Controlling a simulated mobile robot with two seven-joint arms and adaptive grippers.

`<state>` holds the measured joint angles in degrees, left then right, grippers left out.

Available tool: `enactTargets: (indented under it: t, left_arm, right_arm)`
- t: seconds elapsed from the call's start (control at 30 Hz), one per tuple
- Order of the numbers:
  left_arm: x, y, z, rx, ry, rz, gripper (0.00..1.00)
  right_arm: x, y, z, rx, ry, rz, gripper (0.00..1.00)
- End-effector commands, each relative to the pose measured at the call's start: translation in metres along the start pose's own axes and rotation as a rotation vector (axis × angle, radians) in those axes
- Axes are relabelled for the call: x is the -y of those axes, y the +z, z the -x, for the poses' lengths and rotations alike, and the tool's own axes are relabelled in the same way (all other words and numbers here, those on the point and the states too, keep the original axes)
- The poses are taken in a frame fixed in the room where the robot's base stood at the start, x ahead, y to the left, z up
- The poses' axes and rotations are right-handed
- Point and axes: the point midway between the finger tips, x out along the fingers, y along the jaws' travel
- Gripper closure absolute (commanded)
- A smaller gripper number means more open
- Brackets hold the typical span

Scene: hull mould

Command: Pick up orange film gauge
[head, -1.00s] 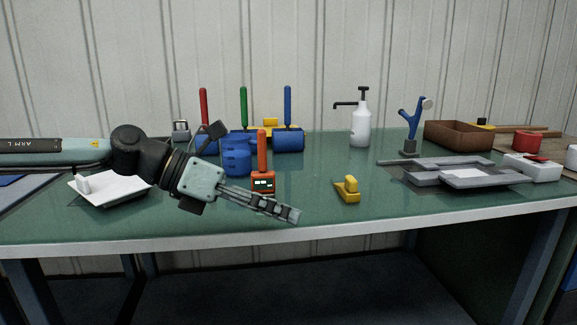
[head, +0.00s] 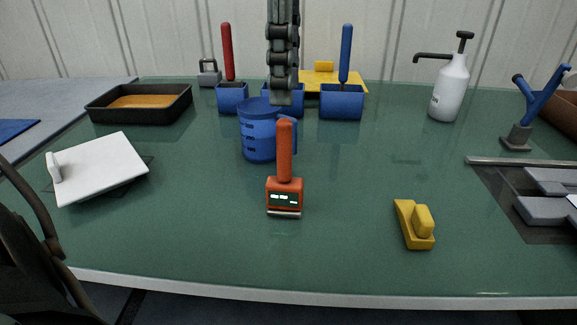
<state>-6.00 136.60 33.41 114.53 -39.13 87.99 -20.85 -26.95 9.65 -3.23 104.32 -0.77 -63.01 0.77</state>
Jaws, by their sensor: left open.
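The orange film gauge (head: 285,190) stands upright on the green table, its tall handle pointing up and its small display facing me. My right gripper is out of view.
A blue mug (head: 258,132) stands close behind the gauge. Blue boxes (head: 342,103) with red and blue handles stand farther back. A yellow block tool (head: 415,224) lies to the right, a white trowel (head: 100,168) to the left. The table (head: 350,190) is clear around the gauge's front.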

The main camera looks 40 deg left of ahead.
Motion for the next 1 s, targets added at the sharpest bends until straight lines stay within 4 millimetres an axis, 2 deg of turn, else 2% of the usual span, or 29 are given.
enactTargets:
  t: [0.43,0.57,0.77,1.0]
  left_arm:
    - [0.000,-0.002,-0.060,0.002,-0.004,0.000,0.59]
    - [0.000,-0.001,-0.068,0.004,-0.003,0.001,0.59]
    - [0.000,-0.001,-0.068,0.004,-0.002,0.001,0.59]
    - [0.000,-0.001,-0.068,0.004,-0.002,0.001,0.88]
  right_arm:
    - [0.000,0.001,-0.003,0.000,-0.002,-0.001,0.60]
    - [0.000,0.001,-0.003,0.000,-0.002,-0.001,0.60]
    - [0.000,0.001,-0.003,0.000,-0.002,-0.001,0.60]
    - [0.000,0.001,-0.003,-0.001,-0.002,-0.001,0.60]
